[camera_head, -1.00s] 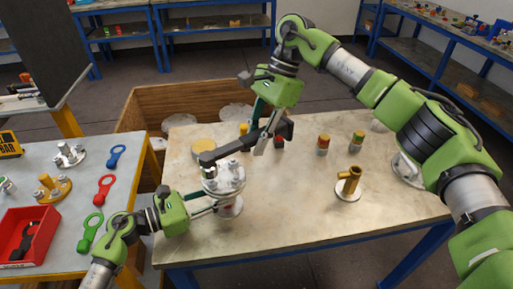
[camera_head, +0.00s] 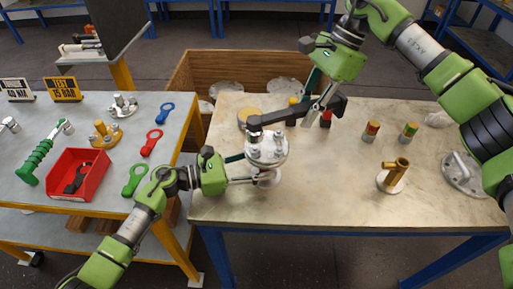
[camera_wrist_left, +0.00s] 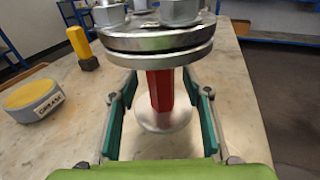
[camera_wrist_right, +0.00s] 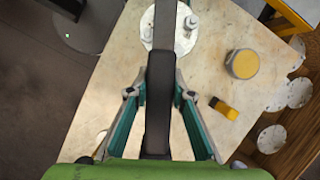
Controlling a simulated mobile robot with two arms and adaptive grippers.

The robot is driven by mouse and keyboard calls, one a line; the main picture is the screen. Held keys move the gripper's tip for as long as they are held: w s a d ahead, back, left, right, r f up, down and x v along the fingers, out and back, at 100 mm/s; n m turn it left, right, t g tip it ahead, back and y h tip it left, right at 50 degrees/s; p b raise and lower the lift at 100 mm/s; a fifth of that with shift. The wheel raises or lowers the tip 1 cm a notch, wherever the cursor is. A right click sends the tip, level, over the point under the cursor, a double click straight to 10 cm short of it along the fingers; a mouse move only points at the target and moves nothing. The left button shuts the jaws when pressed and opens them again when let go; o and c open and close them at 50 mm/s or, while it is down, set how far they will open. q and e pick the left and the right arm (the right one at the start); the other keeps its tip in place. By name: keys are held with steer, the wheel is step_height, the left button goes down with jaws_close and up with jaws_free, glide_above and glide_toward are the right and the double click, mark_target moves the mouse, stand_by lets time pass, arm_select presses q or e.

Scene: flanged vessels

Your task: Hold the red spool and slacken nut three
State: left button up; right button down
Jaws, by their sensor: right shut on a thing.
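The red spool (camera_wrist_left: 160,92) stands upright on the pale table with a round steel flange (camera_head: 267,150) on top; its red neck shows in the left wrist view. Large nuts (camera_wrist_left: 180,10) sit on the flange; I cannot read which is number three. My left gripper (camera_wrist_left: 160,88) is open, its fingers on either side of the red neck with gaps showing. My right gripper (camera_head: 318,108) is shut on the dark handle of a wrench (camera_head: 285,115). The wrench head is at a nut on the flange's left side; its exact seating is hidden.
A yellow-topped grease tin (camera_wrist_left: 32,98) and a yellow-handled item (camera_wrist_left: 82,47) stand close by. A brass fitting (camera_head: 393,175) and two small banded cylinders (camera_head: 371,131) stand to the right. The left table holds a red tray (camera_head: 78,176) and coloured wrenches. The table front is clear.

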steer(key=shift+r, duration=0.1)
arm_select(q)
steer(key=v, duration=1.2)
steer(key=shift+f, duration=0.1)
